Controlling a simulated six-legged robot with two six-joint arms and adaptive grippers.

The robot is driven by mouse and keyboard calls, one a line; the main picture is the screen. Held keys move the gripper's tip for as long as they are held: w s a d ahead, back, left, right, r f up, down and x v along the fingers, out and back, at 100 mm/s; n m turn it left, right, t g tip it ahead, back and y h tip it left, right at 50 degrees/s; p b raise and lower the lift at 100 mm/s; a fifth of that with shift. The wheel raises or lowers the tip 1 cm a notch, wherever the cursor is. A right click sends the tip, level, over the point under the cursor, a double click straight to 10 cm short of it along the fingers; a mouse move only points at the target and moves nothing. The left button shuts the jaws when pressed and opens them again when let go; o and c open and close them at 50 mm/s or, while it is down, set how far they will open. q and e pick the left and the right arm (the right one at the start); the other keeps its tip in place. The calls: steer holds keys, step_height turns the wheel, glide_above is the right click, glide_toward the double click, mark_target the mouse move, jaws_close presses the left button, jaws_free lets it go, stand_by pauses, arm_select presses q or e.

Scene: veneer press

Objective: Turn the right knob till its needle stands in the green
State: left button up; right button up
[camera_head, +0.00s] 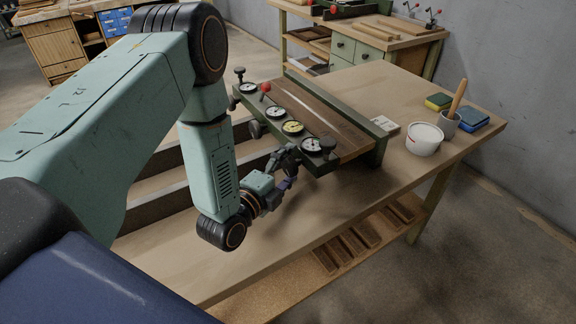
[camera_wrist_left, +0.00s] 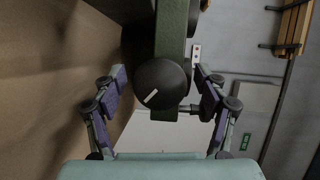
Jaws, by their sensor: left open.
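The press (camera_head: 350,125) is a dark green frame over brown boards, with several round gauges along its near side. The gauge (camera_head: 311,145) at the right end has a white face; its needle is too small to read. My left gripper (camera_head: 287,163) is at the press's near side, below the right-end gauges. In the left wrist view a round black knob (camera_wrist_left: 160,84) with a white mark lies between the spread fingers of my left gripper (camera_wrist_left: 160,80), with gaps on both sides. The gripper hides this knob in the head view. My right gripper is not in view.
Another black knob (camera_head: 254,129) sits farther left on the press's near side, and a red-balled lever (camera_head: 265,87) stands above it. A white tub (camera_head: 424,139), a grey cup (camera_head: 446,123) and sponge-like blocks (camera_head: 472,120) stand at the table's right. The front tabletop is clear.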

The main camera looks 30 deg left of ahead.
arm_select(q)
steer(key=s, duration=0.3)
steer(key=s+a, duration=0.1)
steer(key=s, duration=0.6)
steer(key=shift+s+a+r, duration=0.2)
steer(key=shift+a+r, duration=0.05)
steer(key=shift+r, duration=0.05)
steer(key=shift+s+r, duration=0.1)
steer(key=shift+s, duration=0.65)
stand_by(0.4)
